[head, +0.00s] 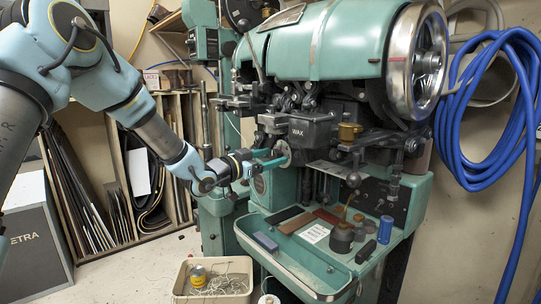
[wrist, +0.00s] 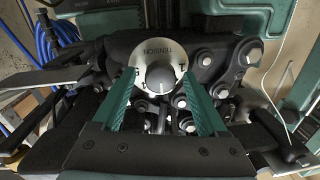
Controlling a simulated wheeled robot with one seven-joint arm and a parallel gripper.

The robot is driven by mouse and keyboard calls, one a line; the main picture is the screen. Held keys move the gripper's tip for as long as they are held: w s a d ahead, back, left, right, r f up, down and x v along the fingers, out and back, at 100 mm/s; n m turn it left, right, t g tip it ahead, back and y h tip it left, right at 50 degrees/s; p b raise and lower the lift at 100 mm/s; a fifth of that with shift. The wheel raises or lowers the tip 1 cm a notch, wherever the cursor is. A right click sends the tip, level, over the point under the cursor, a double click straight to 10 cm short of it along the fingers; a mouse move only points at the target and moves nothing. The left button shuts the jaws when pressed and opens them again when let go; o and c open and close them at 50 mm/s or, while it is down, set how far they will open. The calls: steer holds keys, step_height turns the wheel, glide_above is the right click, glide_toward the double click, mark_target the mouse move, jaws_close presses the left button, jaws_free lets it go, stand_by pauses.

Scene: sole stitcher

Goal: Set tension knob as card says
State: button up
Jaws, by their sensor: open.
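Other dial marks are partly hidden. My gripper (wrist: 161,88) is open, its green fingers on either side of the knob; I cannot tell whether they touch it. In the head view my gripper (head: 273,161) is at the machine's front, below the WAX box. A white card (head: 316,233) lies in the green tray; its writing is too small to read.
The green tray (head: 290,268) holds several small blocks, dark jars (head: 341,238) and a blue spool (head: 385,229). The WAX box (head: 298,131) and metal linkages crowd the space around my gripper. A blue hose (head: 490,120) hangs at right.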

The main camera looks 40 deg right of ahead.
steer(key=shift+d, duration=0.1)
jaws_close()
stand_by(0.6)
